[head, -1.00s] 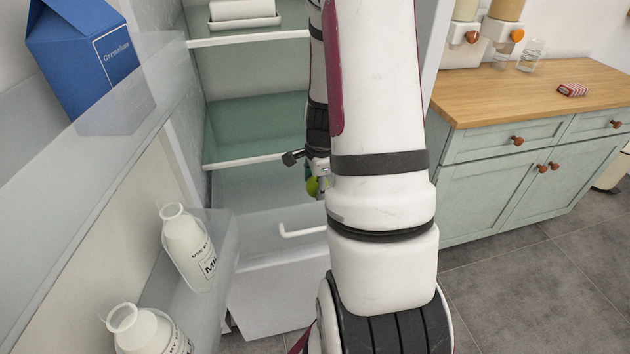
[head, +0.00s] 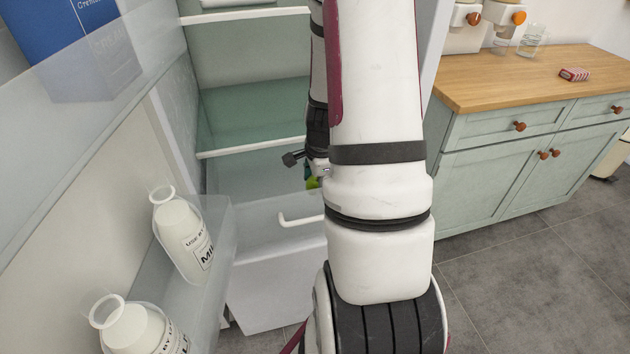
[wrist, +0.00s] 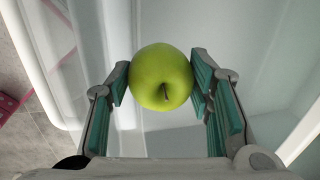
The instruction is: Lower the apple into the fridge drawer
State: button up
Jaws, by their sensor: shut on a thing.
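A green apple (wrist: 162,78) sits between the two teal-padded fingers of my gripper (wrist: 160,88) in the wrist view, and the fingers are shut on it from both sides. In the head view only a small green part of the apple (head: 312,183) shows, since my arm hides the rest. The white fridge drawer (head: 270,275) with its bar handle stands low in the fridge. In the wrist view the pale drawer walls (wrist: 45,50) lie around and below the apple. I cannot tell how far the apple is below the rim.
The open fridge door at left holds two milk bottles (head: 182,235) (head: 130,325) and a blue carton (head: 70,40). Glass shelves (head: 250,125) are above the drawer. A green cabinet (head: 530,160) with a wooden top stands at right.

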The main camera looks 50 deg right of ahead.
jog(key=shift+s+a+b+x, duration=0.1)
jog(key=shift+s+b+x, duration=0.05)
jog(key=shift+b+x, duration=0.7)
jog(key=shift+s+a+b+x, duration=0.15)
jog(key=shift+b+x, duration=0.45)
jog(key=shift+x, duration=0.3)
jog(key=shift+s+a+f+b, duration=0.15)
jog(key=shift+s+f+b, duration=0.15)
jog(key=shift+f, duration=0.25)
jog(key=o, duration=1.3)
jog(key=shift+c, duration=0.2)
jog(key=v, duration=1.3)
jog(key=shift+w+d, duration=0.25)
jog(key=shift+w, duration=0.1)
